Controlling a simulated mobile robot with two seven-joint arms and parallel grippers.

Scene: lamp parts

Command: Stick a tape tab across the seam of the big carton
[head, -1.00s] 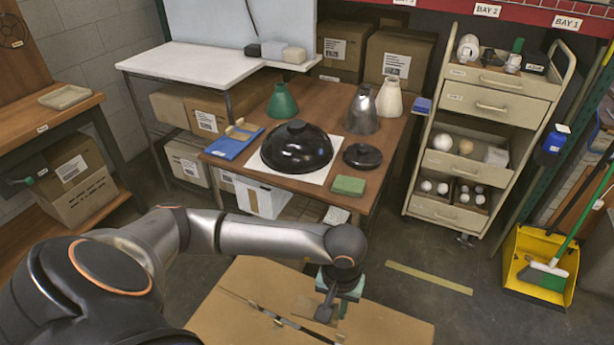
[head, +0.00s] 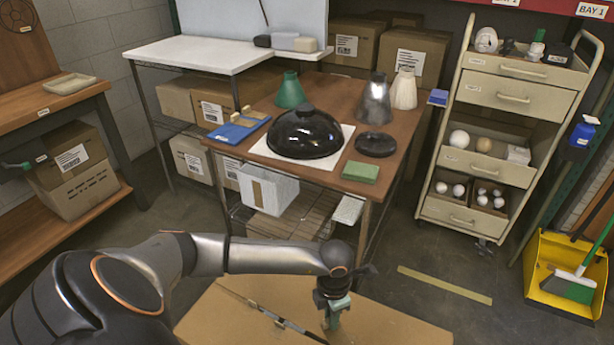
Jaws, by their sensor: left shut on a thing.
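The big carton (head: 395,322) lies at the bottom of the head view, its brown top facing up. Its seam (head: 262,309) runs diagonally across the top as a dark line with a lighter edge. My left gripper (head: 333,322) is over the carton top, just right of the seam, pointing down. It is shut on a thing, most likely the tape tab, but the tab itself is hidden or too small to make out. I cannot tell whether the fingertips touch the carton. My right gripper is out of view.
A drawer cart (head: 505,130) and a yellow dustpan (head: 565,270) stand right.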

